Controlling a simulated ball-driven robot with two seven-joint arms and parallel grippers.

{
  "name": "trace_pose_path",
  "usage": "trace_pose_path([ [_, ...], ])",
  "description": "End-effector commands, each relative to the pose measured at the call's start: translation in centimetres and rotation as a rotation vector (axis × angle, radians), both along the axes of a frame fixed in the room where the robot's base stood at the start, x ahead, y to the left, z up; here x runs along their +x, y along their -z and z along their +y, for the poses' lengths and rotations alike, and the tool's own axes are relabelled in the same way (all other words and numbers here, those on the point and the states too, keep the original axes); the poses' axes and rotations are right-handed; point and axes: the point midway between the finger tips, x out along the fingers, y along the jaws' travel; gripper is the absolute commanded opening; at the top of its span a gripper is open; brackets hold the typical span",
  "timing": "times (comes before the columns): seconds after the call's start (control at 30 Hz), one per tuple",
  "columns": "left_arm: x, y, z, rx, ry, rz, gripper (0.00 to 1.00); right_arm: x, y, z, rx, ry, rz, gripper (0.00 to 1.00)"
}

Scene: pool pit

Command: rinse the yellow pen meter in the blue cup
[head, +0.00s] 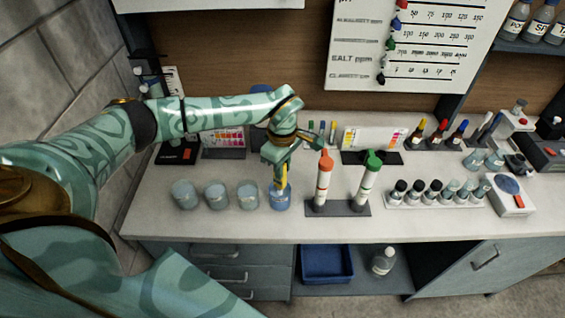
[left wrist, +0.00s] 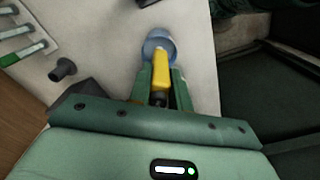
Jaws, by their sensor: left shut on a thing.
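My left gripper (head: 279,172) is shut on the yellow pen meter (head: 280,184) and holds it upright over the blue cup (head: 281,200). The pen's lower end is at or inside the cup's mouth; how deep it reaches I cannot tell. In the left wrist view the yellow pen meter (left wrist: 161,72) stands between the green fingers (left wrist: 160,88), with the blue cup (left wrist: 153,45) just beyond its far end. The cup stands upright on the counter near its front edge. My right gripper is not in view.
Clear cups (head: 216,196) stand in a row left of the blue cup. Close on its right, a rack (head: 345,208) holds two tall tubes with orange (head: 325,160) and green (head: 373,160) tops. Several small bottles (head: 433,190) stand farther right. A blue bin (head: 326,264) sits below the counter.

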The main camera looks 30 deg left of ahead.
Motion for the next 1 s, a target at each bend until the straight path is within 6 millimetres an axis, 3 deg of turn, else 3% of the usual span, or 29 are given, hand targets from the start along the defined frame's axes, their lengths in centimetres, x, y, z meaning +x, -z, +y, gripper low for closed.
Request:
trace_pose_path([
  [0.13,0.0,1.2,0.0,0.000,0.000,0.001,0.00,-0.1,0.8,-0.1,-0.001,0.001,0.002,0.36],
  [0.63,0.0,1.6,0.0,0.000,-0.001,0.000,0.00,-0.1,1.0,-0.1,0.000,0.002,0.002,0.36],
  [1.0,0.0,3.7,0.0,0.000,-0.001,0.001,0.00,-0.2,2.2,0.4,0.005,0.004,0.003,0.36],
])
